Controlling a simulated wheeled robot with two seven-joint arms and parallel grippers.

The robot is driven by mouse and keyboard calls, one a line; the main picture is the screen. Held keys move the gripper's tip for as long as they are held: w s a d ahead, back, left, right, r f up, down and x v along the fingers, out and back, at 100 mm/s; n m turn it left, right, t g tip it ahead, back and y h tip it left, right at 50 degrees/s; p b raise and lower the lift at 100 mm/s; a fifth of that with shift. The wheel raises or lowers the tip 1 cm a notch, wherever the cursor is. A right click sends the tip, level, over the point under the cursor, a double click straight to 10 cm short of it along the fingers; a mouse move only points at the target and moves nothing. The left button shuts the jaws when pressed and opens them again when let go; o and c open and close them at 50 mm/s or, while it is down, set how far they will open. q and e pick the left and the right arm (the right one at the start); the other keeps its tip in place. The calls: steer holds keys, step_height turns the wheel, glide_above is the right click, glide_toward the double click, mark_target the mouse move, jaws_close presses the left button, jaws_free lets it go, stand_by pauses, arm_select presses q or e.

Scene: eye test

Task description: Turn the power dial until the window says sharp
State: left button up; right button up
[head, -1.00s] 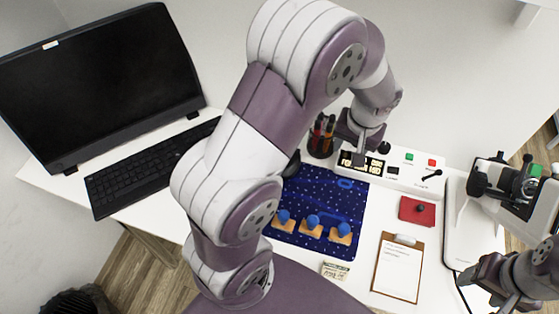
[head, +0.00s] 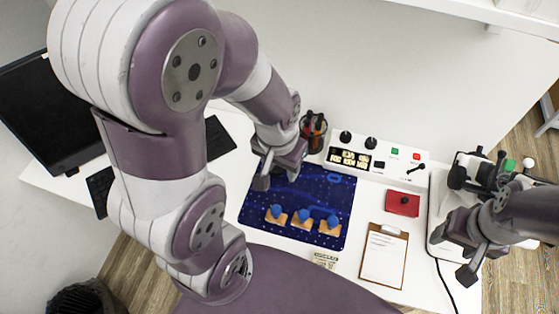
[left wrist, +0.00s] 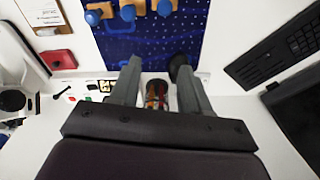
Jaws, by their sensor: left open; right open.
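A white control box (head: 435,180) stands at the back of the desk. It has two black knobs, one on the left (head: 346,137) and one on the right (head: 371,143), a lit window with pale yellow cells (head: 349,158) and a small dark window (head: 380,164). I cannot tell which knob is the power dial, and the window text is too small to read. My left gripper (head: 276,180) is open and empty above the blue mat, left of the box and apart from it. The left wrist view shows its spread fingers (left wrist: 160,88). My right gripper (head: 454,256) is open and empty at the right.
A pen cup (head: 313,130) stands left of the box. The blue mat (head: 315,190) bears wooden blocks with blue knobs (head: 303,217). A red box (head: 403,203), a clipboard (head: 383,257) and a white instrument (head: 512,180) are to the right. A keyboard (head: 219,138) is at the left.

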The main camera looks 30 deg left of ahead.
arm_select(q)
steer(key=n+t+y+b, duration=0.25)
steer(key=n+b, duration=0.35)
steer(key=n, duration=0.3)
glide_toward(346, 135)
steer(key=shift+g+y, duration=0.25)
steer(key=shift+y, duration=0.1)
steer(key=x, duration=0.9)
steer(key=shift+w+d+p, duration=0.25)
steer(key=shift+d+p, duration=0.05)
steer(key=shift+d, duration=0.05)
steer(key=c, duration=0.8)
